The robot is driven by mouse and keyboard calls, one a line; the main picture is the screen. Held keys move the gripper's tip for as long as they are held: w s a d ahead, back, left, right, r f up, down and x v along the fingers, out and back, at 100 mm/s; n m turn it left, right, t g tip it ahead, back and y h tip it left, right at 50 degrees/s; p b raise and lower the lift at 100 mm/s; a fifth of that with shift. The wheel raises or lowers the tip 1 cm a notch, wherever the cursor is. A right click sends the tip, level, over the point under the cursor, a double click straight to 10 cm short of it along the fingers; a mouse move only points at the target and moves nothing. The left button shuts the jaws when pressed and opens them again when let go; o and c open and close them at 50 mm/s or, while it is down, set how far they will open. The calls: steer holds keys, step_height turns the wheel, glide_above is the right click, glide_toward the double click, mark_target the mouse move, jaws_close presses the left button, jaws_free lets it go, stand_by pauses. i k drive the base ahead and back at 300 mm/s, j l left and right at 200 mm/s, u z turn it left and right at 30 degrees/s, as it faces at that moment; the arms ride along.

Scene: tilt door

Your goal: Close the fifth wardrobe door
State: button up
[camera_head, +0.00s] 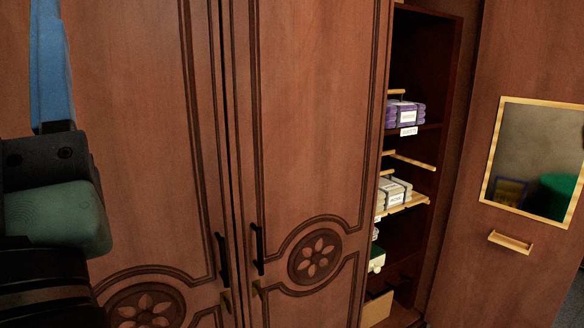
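The wardrobe's open door (472,271) stands at the right, swung out from the cabinet. The face I see carries a wood-framed mirror (537,156) and a small light wooden handle or ledge (510,242) below it. It is the only door seen open; I cannot count the doors to check that it is the fifth. Two shut doors, one at the left (140,130) and one in the middle (315,110), have carved rosettes and dark handles. Part of my arm shows at the left edge, in front of the left door. My gripper's fingers are not seen.
Between the middle door and the open door is the shelved interior (422,70). Folded purple cloth (404,116) and pale cloth (393,194) lie on shelves. A pull-out wooden tray (412,204) and a drawer (378,308) sit lower. Dark floor shows at bottom right.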

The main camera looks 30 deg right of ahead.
mark_target(512, 254)
steer(key=z, duration=1.7)
steer(key=i+l+z, duration=0.15)
steer(key=z, duration=1.4)
steer(key=i+l, duration=0.15)
steer(key=i, duration=0.6)
steer(key=i+l+z, duration=0.15)
steer(key=i, duration=0.6)
steer(key=i+u, duration=0.35)
steer(key=i, duration=1.2)
steer(key=i+u, duration=0.25)
steer(key=i, duration=0.25)
steer(key=i+l+u, duration=0.1)
steer(key=i+u, duration=0.2)
steer(key=i, duration=0.25)
steer(key=i+l+u, duration=0.25)
steer(key=i, duration=0.25)
steer(key=i+j+u, duration=0.1)
steer(key=i+u, duration=0.35)
steer(key=i, duration=0.4)
steer(key=i+l+u, duration=0.2)
steer(key=i+u, duration=0.2)
steer(key=i, duration=0.4)
steer(key=i+u, duration=0.1)
steer(key=u, duration=3.1)
